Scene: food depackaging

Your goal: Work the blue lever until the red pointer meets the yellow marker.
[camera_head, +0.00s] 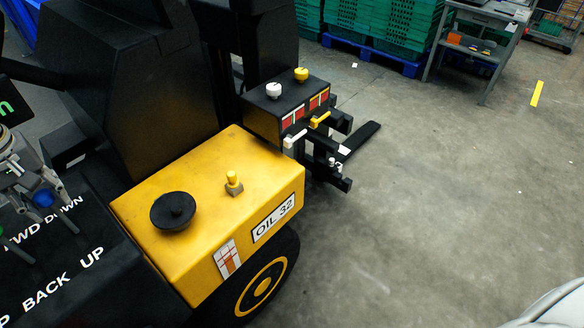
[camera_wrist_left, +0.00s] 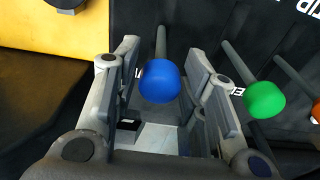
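The blue lever (camera_head: 43,198) is a dark rod with a round blue knob, on the black panel at the left edge of the head view. My left gripper (camera_head: 50,192) is at this lever. In the left wrist view the blue knob (camera_wrist_left: 160,82) sits between the two open fingers, with a gap visible on each side. A black box (camera_head: 262,120) on the machine carries red panels (camera_head: 293,118), a white handle (camera_head: 290,141) and a yellow handle (camera_head: 320,120). I cannot clearly tell a red pointer or yellow marker. My right gripper is not in view.
Other levers stand beside the blue one: a green knob (camera_wrist_left: 264,100) and an orange knob (camera_wrist_left: 317,113). The yellow housing (camera_head: 200,180) with a black cap (camera_head: 173,211) lies right of the panel. Green crates (camera_head: 400,30) and a grey table (camera_head: 488,18) stand behind.

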